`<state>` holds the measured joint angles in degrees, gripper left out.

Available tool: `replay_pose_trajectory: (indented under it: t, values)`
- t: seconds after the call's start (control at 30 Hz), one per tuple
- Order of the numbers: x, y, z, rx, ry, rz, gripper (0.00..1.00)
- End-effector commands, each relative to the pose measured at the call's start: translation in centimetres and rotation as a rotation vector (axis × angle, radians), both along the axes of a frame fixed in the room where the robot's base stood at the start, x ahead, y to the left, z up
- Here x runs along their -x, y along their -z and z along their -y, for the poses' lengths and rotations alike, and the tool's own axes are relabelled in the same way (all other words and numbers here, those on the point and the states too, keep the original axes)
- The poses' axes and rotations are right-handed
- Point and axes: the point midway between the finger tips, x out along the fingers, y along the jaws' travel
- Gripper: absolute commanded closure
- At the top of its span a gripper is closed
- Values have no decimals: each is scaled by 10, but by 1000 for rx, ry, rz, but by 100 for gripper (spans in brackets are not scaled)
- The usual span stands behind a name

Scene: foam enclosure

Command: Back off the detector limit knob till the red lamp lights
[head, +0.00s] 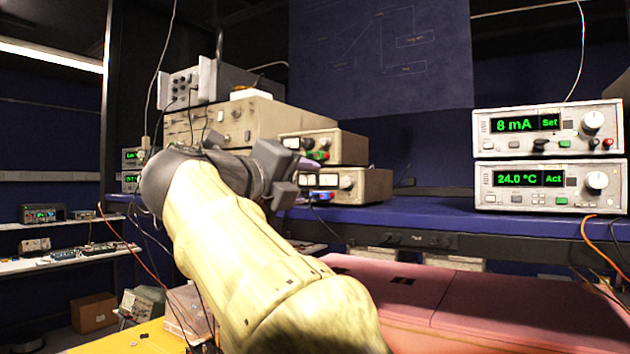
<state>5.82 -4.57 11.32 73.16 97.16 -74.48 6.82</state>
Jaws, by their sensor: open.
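My gripper (296,178) is open, at the end of my arm in the middle left. It points at two stacked beige units on the blue shelf, an upper unit (350,148) and a lower unit (377,186). The upper unit has dark meter windows and a small green light (318,156). My gripper covers part of both fronts. I cannot make out the detector limit knob by any label, and whether a red lamp is lit cannot be told. I see nothing held between the fingers.
The blue shelf (430,213) runs across, with a pink foam box (490,300) below it. At right stand two controllers, one reading 8 mA (548,130), the other 24.0 °C (550,187). Larger beige instruments (225,122) stand behind my arm. Loose cables hang at left and right.

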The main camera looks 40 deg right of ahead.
Motion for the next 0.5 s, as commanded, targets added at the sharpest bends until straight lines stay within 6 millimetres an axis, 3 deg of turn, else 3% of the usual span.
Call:
replay_pose_trajectory:
  t: [0.5]
  values:
    - [-36, -2, 87, -1, 3, -3, 55]
